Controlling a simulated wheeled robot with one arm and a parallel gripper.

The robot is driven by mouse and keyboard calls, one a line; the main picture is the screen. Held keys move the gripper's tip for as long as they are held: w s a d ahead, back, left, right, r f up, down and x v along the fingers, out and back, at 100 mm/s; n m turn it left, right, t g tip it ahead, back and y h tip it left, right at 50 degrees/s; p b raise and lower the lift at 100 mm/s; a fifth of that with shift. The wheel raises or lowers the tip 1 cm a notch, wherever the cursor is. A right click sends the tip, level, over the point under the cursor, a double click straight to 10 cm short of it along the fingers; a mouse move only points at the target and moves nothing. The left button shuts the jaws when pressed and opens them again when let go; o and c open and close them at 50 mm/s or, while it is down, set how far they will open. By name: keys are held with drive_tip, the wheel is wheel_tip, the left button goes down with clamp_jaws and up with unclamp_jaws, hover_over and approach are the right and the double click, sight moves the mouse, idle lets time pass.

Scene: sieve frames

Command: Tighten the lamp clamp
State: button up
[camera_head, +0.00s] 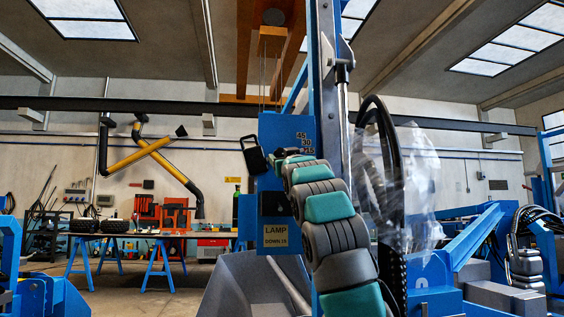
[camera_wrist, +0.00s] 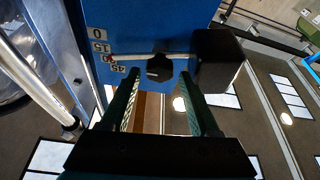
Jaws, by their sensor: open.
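The lamp clamp's black knob (camera_wrist: 159,67) sits on a blue panel (camera_wrist: 140,25) in the wrist view. My gripper (camera_wrist: 161,76) is open, with one finger on each side of the knob near the fingertips; I cannot tell whether either touches it. A pale pointer bar (camera_wrist: 120,57) runs behind the knob across the 0-to-45 scale, near 30 and 45. The black box-shaped lamp (camera_wrist: 217,60) is right of the knob. In the head view the lamp (camera_head: 254,155) hangs left of the blue panel (camera_head: 273,130); my arm hides the knob.
A LAMP sign (camera_head: 275,236) is below the panel. A metal cylinder (camera_head: 342,110) and black hoses (camera_head: 385,150) with clear plastic sheeting (camera_head: 415,185) stand close right of my arm. A grey hopper (camera_head: 240,285) is below. A workbench (camera_head: 140,236) is far back left.

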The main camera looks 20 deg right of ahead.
drive_tip(key=shift+b+v, duration=0.6)
drive_tip(key=shift+v, duration=2)
